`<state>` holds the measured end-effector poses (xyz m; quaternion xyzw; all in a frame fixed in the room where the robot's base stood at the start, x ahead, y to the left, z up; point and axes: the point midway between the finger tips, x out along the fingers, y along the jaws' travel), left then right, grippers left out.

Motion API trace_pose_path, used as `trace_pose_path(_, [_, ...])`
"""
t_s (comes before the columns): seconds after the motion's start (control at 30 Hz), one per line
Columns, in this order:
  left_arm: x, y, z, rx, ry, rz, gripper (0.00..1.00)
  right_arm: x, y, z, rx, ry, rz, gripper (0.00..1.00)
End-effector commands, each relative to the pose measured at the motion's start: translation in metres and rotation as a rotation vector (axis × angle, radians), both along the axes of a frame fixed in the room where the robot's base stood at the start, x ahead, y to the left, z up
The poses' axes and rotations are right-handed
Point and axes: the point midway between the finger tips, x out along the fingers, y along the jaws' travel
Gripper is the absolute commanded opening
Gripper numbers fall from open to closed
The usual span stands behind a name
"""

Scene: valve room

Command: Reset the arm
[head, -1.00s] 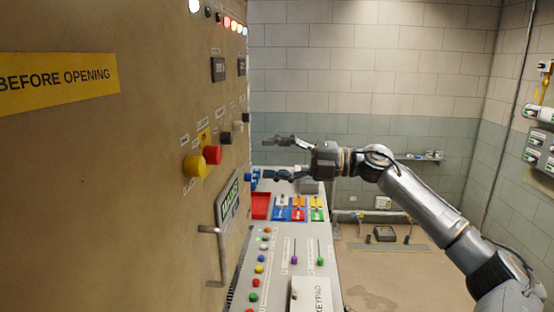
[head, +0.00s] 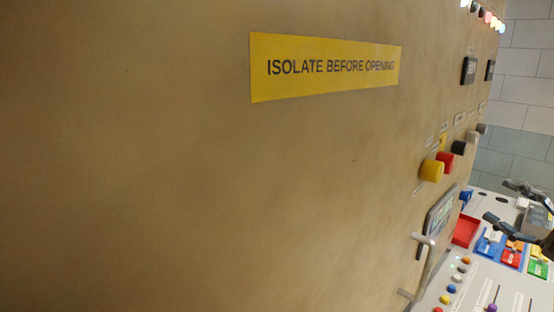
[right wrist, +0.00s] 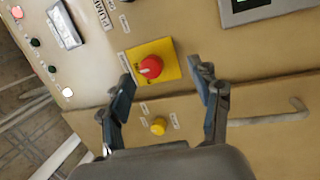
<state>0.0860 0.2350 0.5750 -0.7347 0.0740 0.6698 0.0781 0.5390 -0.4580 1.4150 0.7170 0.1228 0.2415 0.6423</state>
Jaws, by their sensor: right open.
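My right gripper (head: 499,202) is open and empty at the right edge of the head view, its two fingers pointing left toward the tan cabinet. The rest of that arm is cut off by the frame. In the right wrist view the open fingers (right wrist: 162,82) spread on either side of a red round button (right wrist: 150,67) on a yellow plate (right wrist: 168,52). The fingers look apart from the panel; the exact gap cannot be told. My left gripper is not in view.
The tan cabinet (head: 200,190) with a yellow "ISOLATE BEFORE OPENING" sign (head: 325,67) fills most of the head view. A yellow knob (head: 431,170), a red knob (head: 445,162) and a metal handle (head: 422,268) stick out. A red tray (head: 466,231) lies near the gripper.

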Motion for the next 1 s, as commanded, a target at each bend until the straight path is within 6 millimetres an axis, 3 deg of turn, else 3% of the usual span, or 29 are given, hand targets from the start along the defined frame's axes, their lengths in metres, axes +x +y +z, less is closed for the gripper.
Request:
trace_pose_path(0.03, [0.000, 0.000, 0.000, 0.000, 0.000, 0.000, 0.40, 0.004, 0.001, -0.027, 0.101, 0.015, -0.060, 0.63])
trace_pose_path(0.13, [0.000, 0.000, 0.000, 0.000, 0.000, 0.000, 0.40, 0.007, 0.000, -0.076, 0.286, 0.063, -0.210, 0.63])
trace_pose_path(0.27, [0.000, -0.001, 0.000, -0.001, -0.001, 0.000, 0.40, -0.001, 0.003, -0.151, 0.505, 0.185, -0.419, 0.63])
trace_pose_path(0.47, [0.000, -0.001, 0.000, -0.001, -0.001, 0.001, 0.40, -0.051, 0.040, -0.277, 0.777, 0.504, -0.736, 0.63])
trace_pose_path(0.6, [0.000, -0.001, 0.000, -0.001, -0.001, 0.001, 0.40, -0.107, 0.091, -0.350, 0.895, 0.790, -0.911, 0.63])
trace_pose_path(0.7, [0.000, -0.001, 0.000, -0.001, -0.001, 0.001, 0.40, -0.145, 0.129, -0.382, 0.937, 0.978, -0.990, 0.63])
trace_pose_path(0.8, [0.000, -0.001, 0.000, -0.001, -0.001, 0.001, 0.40, -0.177, 0.161, -0.399, 0.956, 1.129, -1.037, 0.63])
trace_pose_path(1.0, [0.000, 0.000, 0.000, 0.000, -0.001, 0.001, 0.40, -0.229, 0.214, -0.414, 0.962, 1.378, -1.083, 0.63])
